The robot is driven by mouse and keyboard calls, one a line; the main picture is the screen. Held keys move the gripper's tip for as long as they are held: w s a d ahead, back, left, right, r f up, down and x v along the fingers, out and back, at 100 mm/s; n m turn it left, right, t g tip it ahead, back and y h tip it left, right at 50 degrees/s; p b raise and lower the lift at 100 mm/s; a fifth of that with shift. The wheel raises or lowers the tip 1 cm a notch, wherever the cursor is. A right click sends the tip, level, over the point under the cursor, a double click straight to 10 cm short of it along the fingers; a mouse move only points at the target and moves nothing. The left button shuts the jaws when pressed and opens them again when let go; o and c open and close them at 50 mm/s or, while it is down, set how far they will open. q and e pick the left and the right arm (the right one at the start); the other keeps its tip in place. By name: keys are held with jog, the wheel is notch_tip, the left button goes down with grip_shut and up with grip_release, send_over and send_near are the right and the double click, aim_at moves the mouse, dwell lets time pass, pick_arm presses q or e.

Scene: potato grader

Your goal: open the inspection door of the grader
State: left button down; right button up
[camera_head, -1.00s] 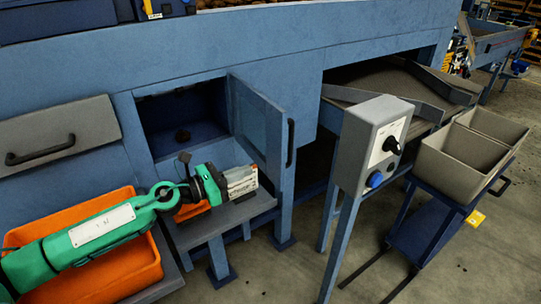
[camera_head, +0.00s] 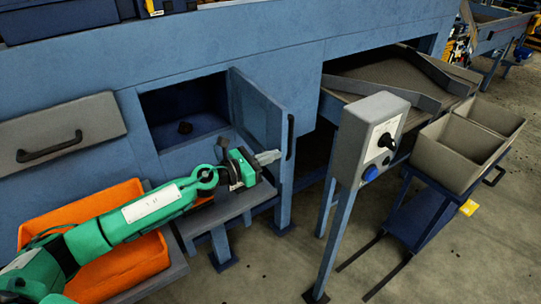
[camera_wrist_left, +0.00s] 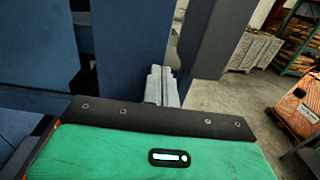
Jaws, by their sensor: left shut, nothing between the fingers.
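The inspection door (camera_head: 257,112) of the blue grader (camera_head: 100,62) stands swung out, with the dark opening (camera_head: 185,112) showing to its left. A dark upright handle (camera_head: 290,136) is on the door's outer edge. My left gripper (camera_head: 272,157) is shut and empty, in front of the door's lower part and close to its free edge; I cannot tell whether it touches. In the left wrist view, its closed fingers (camera_wrist_left: 162,86) point at the gap between blue panels and a dark upright bar. My right gripper is not in view.
A grey control box (camera_head: 372,140) on legs stands right of the door. An orange crate (camera_head: 150,262) lies below my left arm. A grey closed flap with a handle (camera_head: 60,135) is at left. Two beige bins (camera_head: 455,155) sit on a blue cart at right.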

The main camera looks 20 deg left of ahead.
pick_arm(q)
jog(key=p+x, duration=0.1)
jog(key=x, duration=0.7)
jog(key=shift+w+d, duration=0.2)
jog(key=shift+w, duration=0.1)
